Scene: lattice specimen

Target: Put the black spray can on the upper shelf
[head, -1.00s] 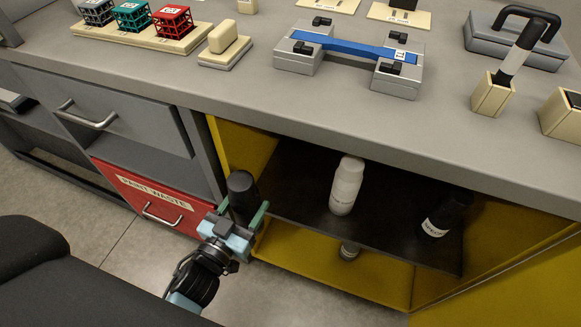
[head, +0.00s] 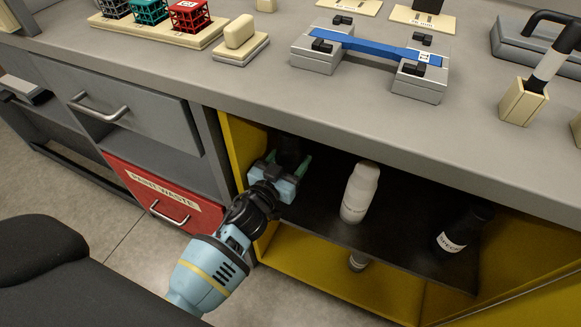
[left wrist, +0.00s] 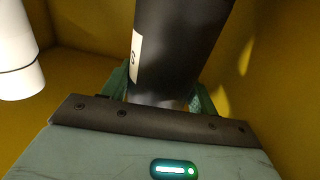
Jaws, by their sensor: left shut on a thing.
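A black spray can (head: 290,146) with a white label is in my left gripper (head: 288,164), at the left end of the yellow cabinet's dark upper shelf (head: 400,234). The gripper is shut around the can's lower part. In the left wrist view the can (left wrist: 178,45) stands between the green fingers (left wrist: 162,98). The can is in shadow in the head view, and its base is hidden by the gripper. I cannot tell whether it touches the shelf. My right gripper is not in view.
A white bottle (head: 360,192) stands right of my gripper on the upper shelf. A black bottle with a white label (head: 463,229) stands farther right. A small container (head: 358,262) is on the yellow lower level. The grey countertop (head: 270,97) overhangs the opening.

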